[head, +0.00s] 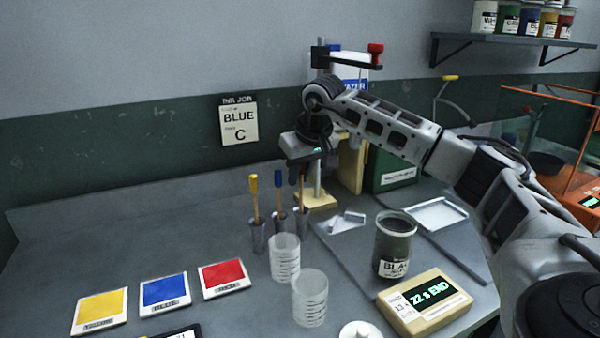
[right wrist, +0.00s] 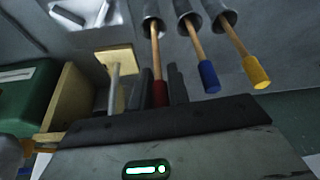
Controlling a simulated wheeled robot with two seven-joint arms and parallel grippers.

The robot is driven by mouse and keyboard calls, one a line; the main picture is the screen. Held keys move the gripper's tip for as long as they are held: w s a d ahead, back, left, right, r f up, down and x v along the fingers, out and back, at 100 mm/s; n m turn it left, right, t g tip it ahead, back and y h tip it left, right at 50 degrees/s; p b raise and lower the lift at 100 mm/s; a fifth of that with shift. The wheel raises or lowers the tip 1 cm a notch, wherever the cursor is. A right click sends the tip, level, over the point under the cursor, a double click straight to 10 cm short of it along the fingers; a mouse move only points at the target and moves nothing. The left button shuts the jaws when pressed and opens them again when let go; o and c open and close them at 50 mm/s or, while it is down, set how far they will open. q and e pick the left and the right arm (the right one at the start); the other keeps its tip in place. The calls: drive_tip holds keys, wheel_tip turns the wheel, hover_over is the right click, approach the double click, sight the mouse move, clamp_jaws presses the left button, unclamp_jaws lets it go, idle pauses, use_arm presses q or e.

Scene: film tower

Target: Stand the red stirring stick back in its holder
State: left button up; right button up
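The red stirring stick (right wrist: 155,60) has a wooden shaft and a red handle. Its lower end appears inside the mouth of the rightmost grey metal holder cup (head: 301,221), and it stands close to upright. My right gripper (head: 299,174) is above that cup, its fingers pointing down. In the right wrist view my right gripper (right wrist: 161,85) has a dark finger close against each side of the red handle and looks shut on it. The blue stick (head: 278,183) and the yellow stick (head: 254,190) stand in their own cups to the left. My left gripper is out of view.
Two clear cups (head: 285,258) stand just in front of the holders. A black ink jar (head: 396,246) and a timer (head: 425,303) are to the right. A stand with a wooden base (head: 317,201) is close behind. Colour cards (head: 165,291) lie front left; the left table is clear.

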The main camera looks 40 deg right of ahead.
drive_tip(key=o, duration=0.3)
drive_tip(key=shift+o, duration=0.2)
drive_tip(key=v, duration=1.6)
drive_tip(key=shift+p, duration=0.35)
